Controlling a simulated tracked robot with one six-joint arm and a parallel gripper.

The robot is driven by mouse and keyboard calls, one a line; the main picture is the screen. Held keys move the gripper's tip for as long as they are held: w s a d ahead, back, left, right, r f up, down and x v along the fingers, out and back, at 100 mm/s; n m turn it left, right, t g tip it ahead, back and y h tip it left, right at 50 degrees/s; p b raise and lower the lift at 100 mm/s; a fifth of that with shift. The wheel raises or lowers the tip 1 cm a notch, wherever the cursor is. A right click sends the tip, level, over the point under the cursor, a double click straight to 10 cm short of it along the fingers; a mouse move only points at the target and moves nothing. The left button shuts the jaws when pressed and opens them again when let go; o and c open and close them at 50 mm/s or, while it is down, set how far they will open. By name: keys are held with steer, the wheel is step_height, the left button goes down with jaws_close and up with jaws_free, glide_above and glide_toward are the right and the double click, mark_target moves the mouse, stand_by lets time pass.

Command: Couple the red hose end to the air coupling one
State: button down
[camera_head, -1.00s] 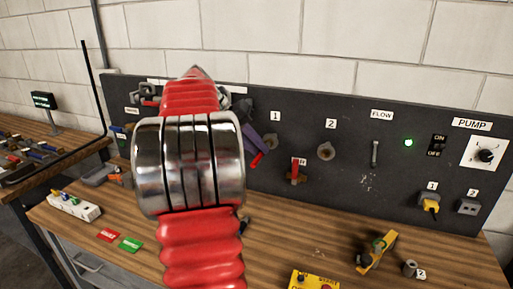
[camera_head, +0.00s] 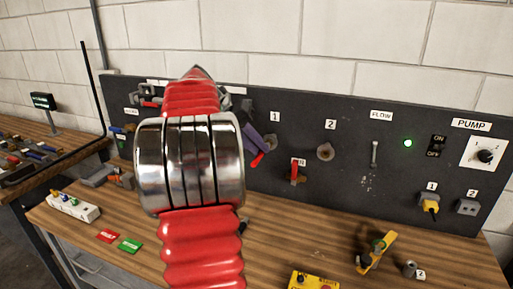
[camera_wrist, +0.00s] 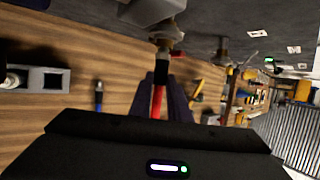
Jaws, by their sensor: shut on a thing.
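My gripper (camera_head: 253,137), with purple fingers, is at the dark panel just left of air coupling one (camera_head: 271,143), under the "1" label. It is shut on the red hose end (camera_head: 257,160), whose red part shows below the fingers. In the wrist view the red hose end (camera_wrist: 158,102) lies between the purple fingers (camera_wrist: 168,88), in line with a grey metal fitting (camera_wrist: 166,38) on the panel. I cannot tell whether the two are engaged. My own arm hides part of the panel's left side in the head view.
Air coupling two (camera_head: 325,152) is bare to the right. A red-handled lever (camera_head: 294,173) sits between and below the couplings. A yellow tool (camera_head: 376,252) and a yellow box (camera_head: 314,281) are on the wooden bench (camera_head: 330,230). A green light (camera_head: 408,143) is lit.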

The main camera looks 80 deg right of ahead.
steer(key=shift+d, duration=0.4)
steer(key=c, duration=1.6)
jaws_free()
steer(key=shift+o, duration=0.6)
steer(key=shift+o, duration=1)
steer(key=v, duration=0.7)
